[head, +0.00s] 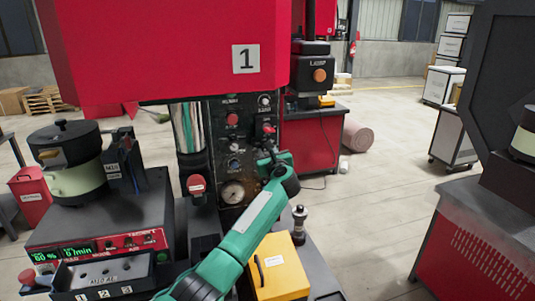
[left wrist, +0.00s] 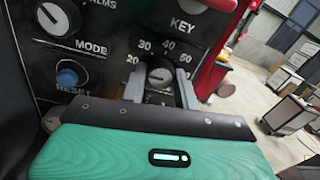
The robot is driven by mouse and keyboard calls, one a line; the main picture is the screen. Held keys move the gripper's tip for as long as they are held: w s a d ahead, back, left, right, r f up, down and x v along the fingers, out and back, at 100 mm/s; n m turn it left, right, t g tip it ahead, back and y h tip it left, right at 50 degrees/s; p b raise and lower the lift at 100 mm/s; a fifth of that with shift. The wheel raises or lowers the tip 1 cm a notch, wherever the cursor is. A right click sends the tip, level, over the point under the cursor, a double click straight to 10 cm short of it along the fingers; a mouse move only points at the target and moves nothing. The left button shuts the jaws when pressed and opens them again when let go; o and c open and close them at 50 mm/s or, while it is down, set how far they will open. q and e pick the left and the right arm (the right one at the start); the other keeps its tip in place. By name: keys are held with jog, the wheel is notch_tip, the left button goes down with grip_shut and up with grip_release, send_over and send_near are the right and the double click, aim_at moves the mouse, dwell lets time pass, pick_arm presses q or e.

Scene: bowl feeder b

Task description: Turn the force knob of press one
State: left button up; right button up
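Press one (head: 170,50) is a red machine with a "1" plate and a dark control panel (head: 217,107) below its head. The force knob (left wrist: 160,74), a small dark knob with a light pointer line, sits in a 20 to 60 scale in the left wrist view. My left gripper (left wrist: 161,86) is at the panel with one grey finger on each side of this knob. The fingers are close to its sides; whether they touch it I cannot tell. In the head view my green left arm hides the knob. My right gripper is not in view.
A blue reset button (left wrist: 70,75) and a mode knob (left wrist: 57,17) are left of the force knob. A bowl feeder (head: 75,165) stands at left. A yellow box (head: 278,267) is below my arm.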

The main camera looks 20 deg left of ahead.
pick_arm(q)
jog(key=shift+c, duration=1)
jog(key=shift+f+m+b, duration=0.1)
jog(key=shift+m+b, duration=0.25)
jog(key=shift+m, duration=0.05)
jog(key=shift+m+p, duration=2.85)
jog(key=shift+m, duration=1.05)
